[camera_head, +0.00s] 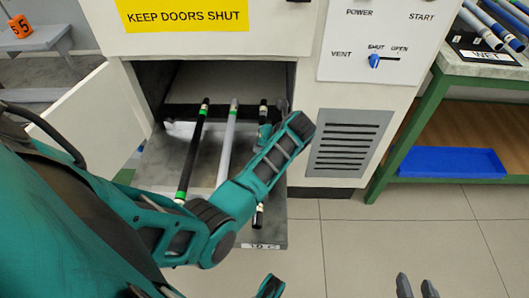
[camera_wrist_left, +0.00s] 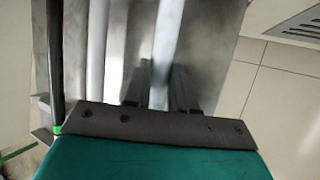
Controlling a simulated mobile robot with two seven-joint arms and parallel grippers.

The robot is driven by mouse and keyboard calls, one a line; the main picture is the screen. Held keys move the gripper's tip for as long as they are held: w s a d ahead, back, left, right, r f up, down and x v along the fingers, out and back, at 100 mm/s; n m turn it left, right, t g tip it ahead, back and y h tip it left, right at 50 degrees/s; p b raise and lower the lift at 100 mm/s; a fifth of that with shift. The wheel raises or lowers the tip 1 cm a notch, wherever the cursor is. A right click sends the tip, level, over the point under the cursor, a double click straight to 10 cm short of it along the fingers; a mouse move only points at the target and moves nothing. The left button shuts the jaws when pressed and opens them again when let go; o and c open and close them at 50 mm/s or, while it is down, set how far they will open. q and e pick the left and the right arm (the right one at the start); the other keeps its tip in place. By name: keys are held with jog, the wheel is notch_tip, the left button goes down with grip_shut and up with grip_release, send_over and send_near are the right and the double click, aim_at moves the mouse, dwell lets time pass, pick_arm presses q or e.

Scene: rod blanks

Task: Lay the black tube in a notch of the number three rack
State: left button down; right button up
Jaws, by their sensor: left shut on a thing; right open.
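My right gripper (camera_head: 416,287) is open and empty at the bottom edge. No rack marked three is visible.
Cabinet walls surround the opening, with an open door (camera_head: 85,115) at left. A green-framed bench (camera_head: 480,68) with tubes, a WET sign and a blue tray (camera_head: 452,162) stands right. Floor is clear.

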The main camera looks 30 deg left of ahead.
pick_arm(q)
jog(key=c, duration=0.9)
grip_release()
jog(key=shift+d+r+p, duration=0.15)
jog(key=shift+r+p, duration=0.25)
jog(key=shift+p, duration=0.1)
jog(key=p+v, duration=0.4)
jog(key=v, duration=0.2)
jog(key=shift+s+d+r, duration=0.1)
jog(key=shift+d+r, duration=0.15)
pick_arm(e)
jog(key=r, duration=0.1)
jog(key=s+d+r, duration=0.1)
jog(key=r, duration=0.1)
jog(key=d+r, duration=0.1)
jog(key=r, duration=0.1)
jog(key=shift+s, duration=0.3)
